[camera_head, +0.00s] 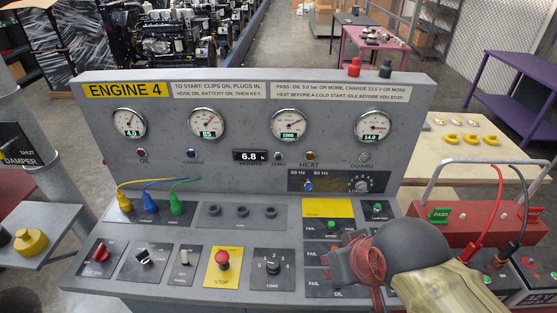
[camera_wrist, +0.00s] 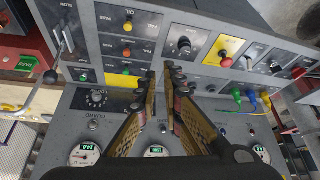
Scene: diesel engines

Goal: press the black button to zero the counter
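A grey panel marked ENGINE 4 (camera_head: 260,105) carries the hour counter (camera_head: 249,156), a small black display reading 6.8 h. A small dark button (camera_head: 279,156) sits just right of it, with a label below that looks like ZERO. In the head view my gripper (camera_head: 350,262) is low in front of the console's right part, below and right of the counter; its fingertips are hard to make out. In the wrist view my gripper's (camera_wrist: 162,76) two fingers stand apart with nothing between them. The counter and black button appear hidden behind the fingers there.
Four gauges line the panel above the counter. An amber HEAT button (camera_head: 311,156) sits close right of the dark button. A red STOP button (camera_head: 222,258), switches and yellow, blue and green plugs (camera_head: 150,205) are lower. A red tester (camera_head: 470,215) stands at right.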

